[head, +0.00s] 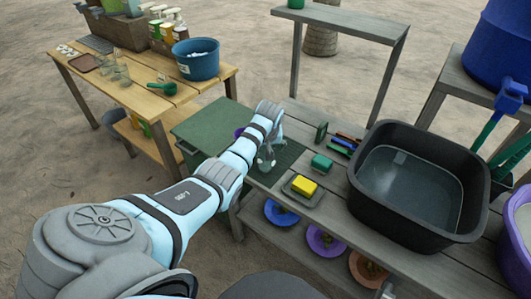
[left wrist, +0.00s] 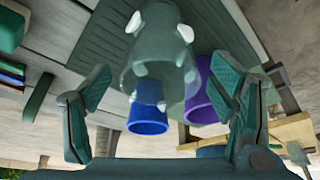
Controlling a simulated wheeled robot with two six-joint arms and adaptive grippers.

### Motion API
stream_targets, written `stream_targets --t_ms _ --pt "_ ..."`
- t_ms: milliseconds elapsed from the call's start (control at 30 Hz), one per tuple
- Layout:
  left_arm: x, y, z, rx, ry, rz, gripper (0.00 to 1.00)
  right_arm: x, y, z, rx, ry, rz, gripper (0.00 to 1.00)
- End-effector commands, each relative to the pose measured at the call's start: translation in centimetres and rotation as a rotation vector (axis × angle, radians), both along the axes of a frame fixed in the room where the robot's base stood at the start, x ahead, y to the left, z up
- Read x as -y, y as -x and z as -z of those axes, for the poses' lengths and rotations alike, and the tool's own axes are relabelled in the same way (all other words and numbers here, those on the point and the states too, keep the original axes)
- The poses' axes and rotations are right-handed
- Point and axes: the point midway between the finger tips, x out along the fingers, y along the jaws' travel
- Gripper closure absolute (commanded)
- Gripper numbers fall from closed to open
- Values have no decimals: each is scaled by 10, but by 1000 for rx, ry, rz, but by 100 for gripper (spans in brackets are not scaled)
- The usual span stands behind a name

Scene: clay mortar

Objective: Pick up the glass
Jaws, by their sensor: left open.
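The clear glass (left wrist: 158,62) shows large in the left wrist view, between and beyond my fingertips, with a few pale spots on it. In the head view the glass (head: 266,160) stands on the dark green ribbed mat (head: 285,157), just below my left gripper (head: 268,138). My left gripper also shows in the left wrist view (left wrist: 160,80), its fingers spread wide with clear space on both sides of the glass. A blue cup (left wrist: 147,120) and a purple cup (left wrist: 199,100) are behind the glass. My right gripper is not seen.
A yellow sponge (head: 304,185) and a green block (head: 321,162) lie near the mat. A black basin of water (head: 395,215) stands to the right. A wooden table (head: 135,95) with a blue bucket (head: 197,66) is at the back left.

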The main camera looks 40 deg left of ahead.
Motion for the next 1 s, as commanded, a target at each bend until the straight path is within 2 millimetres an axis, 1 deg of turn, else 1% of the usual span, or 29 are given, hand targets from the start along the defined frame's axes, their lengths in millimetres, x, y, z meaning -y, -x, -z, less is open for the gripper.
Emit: stream_targets --t_ms 33,200,233,700,900,1000 --pt "-1 -1 6 -1 0 0 23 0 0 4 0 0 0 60" --pt "-1 -1 4 0 -1 1 23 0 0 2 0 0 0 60" --pt "-1 -1 4 0 -1 1 24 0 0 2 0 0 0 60" --pt "-1 -1 4 0 0 1 99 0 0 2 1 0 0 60" --pt "-1 -1 3 0 -1 1 99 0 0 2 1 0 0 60" --pt "-1 -1 -1 0 -1 1 99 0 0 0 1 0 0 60"
